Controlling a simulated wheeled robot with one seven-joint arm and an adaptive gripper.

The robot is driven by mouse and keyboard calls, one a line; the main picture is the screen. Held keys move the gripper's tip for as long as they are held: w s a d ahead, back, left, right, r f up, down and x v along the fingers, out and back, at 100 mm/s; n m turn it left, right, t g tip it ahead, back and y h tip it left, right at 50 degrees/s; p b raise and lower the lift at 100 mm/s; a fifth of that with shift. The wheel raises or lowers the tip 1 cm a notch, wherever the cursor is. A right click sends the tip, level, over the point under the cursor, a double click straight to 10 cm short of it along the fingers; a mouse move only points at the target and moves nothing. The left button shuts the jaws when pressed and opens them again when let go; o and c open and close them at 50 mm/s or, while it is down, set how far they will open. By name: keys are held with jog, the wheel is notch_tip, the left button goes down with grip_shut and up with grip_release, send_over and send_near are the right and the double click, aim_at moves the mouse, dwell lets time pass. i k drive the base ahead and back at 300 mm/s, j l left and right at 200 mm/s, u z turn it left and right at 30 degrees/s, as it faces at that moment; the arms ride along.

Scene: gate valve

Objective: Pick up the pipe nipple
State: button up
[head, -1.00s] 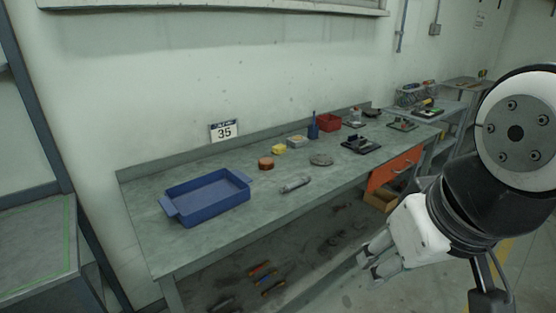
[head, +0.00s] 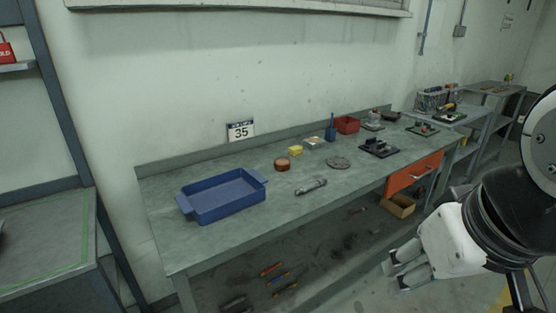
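The pipe nipple appears to be the short grey metal cylinder (head: 311,186) lying on its side near the front edge of the workbench (head: 250,238), right of the blue tray. My gripper (head: 394,273) is at the lower right of the head view, in front of the bench and well apart from the cylinder. Its two fingers are spread with a gap between them, and nothing shows in it.
A blue tray (head: 222,197) stands at the bench's left. A brown round piece (head: 282,164), a yellow block (head: 295,150), a grey disc (head: 338,163) and a red bin (head: 347,124) stand behind the cylinder. An orange drawer (head: 414,174) hangs below. Tools lie on the lower shelf.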

aim_at(302, 190)
jog(key=i+j, duration=0.15)
jog(key=i, duration=0.3)
jog(key=i+j+z, duration=0.1)
jog(key=i, duration=0.35)
jog(key=i+j, duration=0.3)
jog(key=i+l+z, duration=0.05)
jog(key=i, duration=0.05)
